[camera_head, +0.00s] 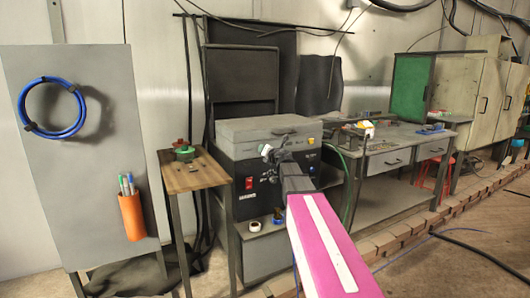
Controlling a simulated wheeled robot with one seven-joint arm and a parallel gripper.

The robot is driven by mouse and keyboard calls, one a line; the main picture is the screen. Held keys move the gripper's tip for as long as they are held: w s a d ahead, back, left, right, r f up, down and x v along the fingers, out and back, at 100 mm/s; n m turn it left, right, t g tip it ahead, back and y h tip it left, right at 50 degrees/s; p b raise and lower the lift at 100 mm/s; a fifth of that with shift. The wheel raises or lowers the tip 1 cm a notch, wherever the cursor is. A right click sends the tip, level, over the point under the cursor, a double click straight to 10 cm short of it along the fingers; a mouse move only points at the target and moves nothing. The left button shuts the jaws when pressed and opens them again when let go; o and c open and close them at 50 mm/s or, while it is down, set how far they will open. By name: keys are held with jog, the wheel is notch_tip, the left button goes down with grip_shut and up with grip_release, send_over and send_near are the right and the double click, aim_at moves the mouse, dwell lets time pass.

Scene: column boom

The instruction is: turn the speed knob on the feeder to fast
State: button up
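The feeder looks to be the dark box (253,205) with a grey top, standing on a grey cabinet in the middle of the view. A red switch (249,183) sits on the left of its front panel. Small coloured controls (311,141) show on the right of the panel. I cannot tell which one is the speed knob or how it is set. My magenta arm reaches up from the bottom right. My gripper (267,153) is in front of the panel and hides its middle. Its fingers are too small to tell open from shut, or whether they touch anything.
A small wooden-topped table (190,176) holding a green item (185,153) stands left of the feeder. A grey board (75,190) with a blue cable coil (52,108) is further left. A workbench (400,160) stands right. Cables lie on the floor.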

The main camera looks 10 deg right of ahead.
jog(key=m, duration=1.9)
jog(key=shift+f+m+y, duration=0.1)
jog(key=shift+m+y, duration=0.3)
dwell(0.4)
jog(key=o, duration=0.9)
